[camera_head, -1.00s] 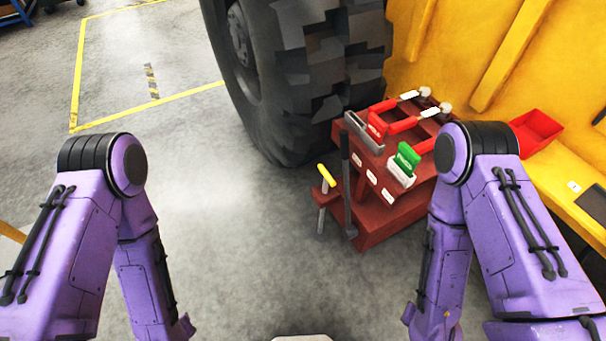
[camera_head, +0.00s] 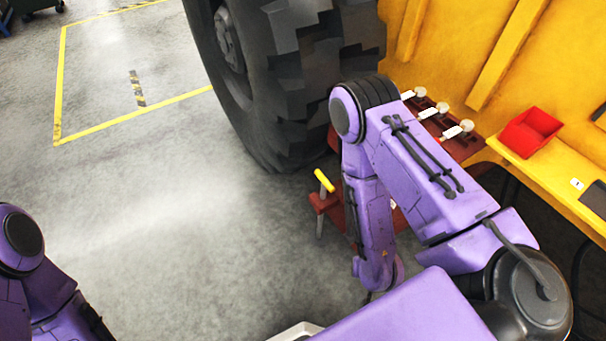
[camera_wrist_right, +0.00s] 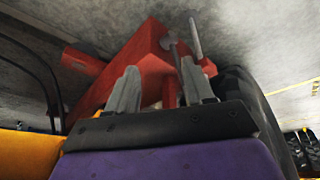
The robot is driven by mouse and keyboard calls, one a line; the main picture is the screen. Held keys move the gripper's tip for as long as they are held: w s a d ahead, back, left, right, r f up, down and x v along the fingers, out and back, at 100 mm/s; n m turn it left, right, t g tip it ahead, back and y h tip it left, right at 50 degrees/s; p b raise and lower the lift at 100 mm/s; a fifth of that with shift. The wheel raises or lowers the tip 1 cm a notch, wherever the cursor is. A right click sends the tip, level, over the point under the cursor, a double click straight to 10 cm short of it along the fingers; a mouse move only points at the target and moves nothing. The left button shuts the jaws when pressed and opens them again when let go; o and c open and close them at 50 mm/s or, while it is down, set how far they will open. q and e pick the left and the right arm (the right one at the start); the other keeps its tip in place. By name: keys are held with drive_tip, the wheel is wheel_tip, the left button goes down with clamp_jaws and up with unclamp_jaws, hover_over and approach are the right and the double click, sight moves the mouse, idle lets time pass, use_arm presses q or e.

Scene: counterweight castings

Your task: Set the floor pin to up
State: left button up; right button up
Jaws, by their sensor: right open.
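The floor pin (camera_head: 324,181) has a yellow handle on a grey rod and stands upright at the left side of the red stand (camera_head: 326,203), left of my right forearm in the head view. In the right wrist view, my right gripper (camera_wrist_right: 160,85) is open, its two grey fingers apart, with the red stand (camera_wrist_right: 148,60) beyond them. Two grey rods show past the fingers there; I cannot tell surely which is the pin. In the head view my right gripper is hidden. My left gripper is out of frame; only arm links show at lower left.
Several white-tipped levers (camera_head: 429,111) show at the stand's back; my right arm covers most of its front. A large black tyre (camera_head: 290,80) stands behind. A red bin (camera_head: 530,132) sits on the yellow ledge (camera_head: 550,165) at right. The floor left of the pin is clear.

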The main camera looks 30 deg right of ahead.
drive_tip(key=w+a+f+n+y+b, duration=0.2)
drive_tip(key=w+f+b, duration=0.4)
drive_tip(key=w+f, duration=0.6)
drive_tip(key=n+g+h+b, duration=0.25)
drive_tip(key=n+b, duration=0.25)
drive_tip(key=b, duration=0.6)
approach(324, 179)
drive_tip(key=shift+g+y, duration=0.25)
drive_tip(key=shift+y, duration=0.2)
drive_tip(key=d+f, duration=0.1)
drive_tip(key=f, duration=0.5)
drive_tip(key=d+f, duration=0.1)
drive_tip(key=f, duration=0.1)
drive_tip(key=shift+w+d+f, duration=0.25)
drive_tip(key=shift+d+f, duration=0.1)
drive_tip(key=shift+f, duration=0.05)
